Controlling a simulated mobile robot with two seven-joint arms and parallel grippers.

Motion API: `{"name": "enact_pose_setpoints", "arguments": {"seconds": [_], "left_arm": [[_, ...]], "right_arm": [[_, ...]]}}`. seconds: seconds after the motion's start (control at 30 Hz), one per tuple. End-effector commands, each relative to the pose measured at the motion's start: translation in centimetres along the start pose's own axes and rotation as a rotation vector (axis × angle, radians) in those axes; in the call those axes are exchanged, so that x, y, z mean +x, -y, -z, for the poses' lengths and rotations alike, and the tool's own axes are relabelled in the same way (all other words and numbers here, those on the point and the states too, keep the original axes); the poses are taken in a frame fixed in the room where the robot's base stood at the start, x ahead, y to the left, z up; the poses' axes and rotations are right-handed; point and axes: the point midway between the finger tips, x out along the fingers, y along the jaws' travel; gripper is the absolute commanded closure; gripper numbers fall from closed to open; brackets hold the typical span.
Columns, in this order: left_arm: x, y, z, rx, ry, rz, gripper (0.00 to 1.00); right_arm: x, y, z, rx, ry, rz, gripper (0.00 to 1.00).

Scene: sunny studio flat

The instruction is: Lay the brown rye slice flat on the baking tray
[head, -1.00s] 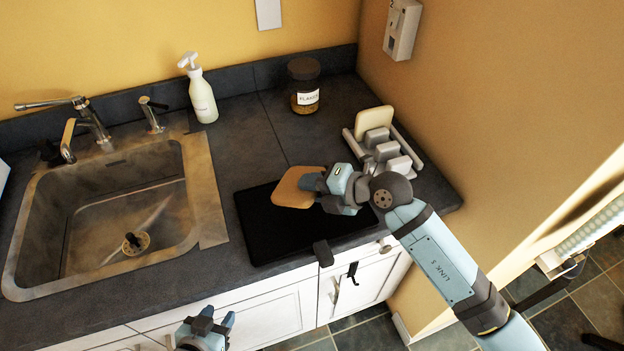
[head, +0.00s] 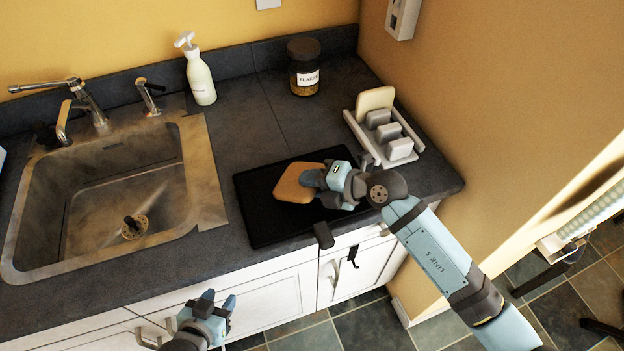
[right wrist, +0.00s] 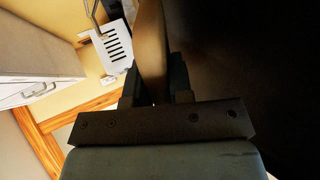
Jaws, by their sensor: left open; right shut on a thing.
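The brown rye slice (head: 294,184) is gripped at its right edge by my right gripper (head: 314,180). It is over the middle of the black baking tray (head: 262,226), broad face up and slightly tilted. I cannot tell whether it touches the tray. In the right wrist view the slice (right wrist: 152,45) shows edge-on between the fingers, with the dark tray (right wrist: 235,60) filling the right side. My left gripper (head: 219,299) is open and empty in front of the lower cabinets, below the counter edge.
A pale rack (head: 407,133) holding a cream slice (head: 375,99) stands behind and right of the tray. A labelled jar (head: 304,70) and a soap bottle (head: 201,84) stand at the back. The sink (head: 110,195) is at left. The counter between sink and tray is clear.

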Motion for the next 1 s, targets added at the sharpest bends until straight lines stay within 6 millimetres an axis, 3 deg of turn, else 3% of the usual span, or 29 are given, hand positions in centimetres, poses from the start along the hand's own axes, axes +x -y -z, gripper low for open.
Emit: {"name": "enact_pose_setpoints", "arguments": {"seconds": [1.0], "left_arm": [[0.4, 0.0, -0.7, 0.0, 0.001, 0.001, 0.57]], "right_arm": [[0.3, 1.0, 0.0, 0.001, -0.001, -0.026, 1.0]]}}
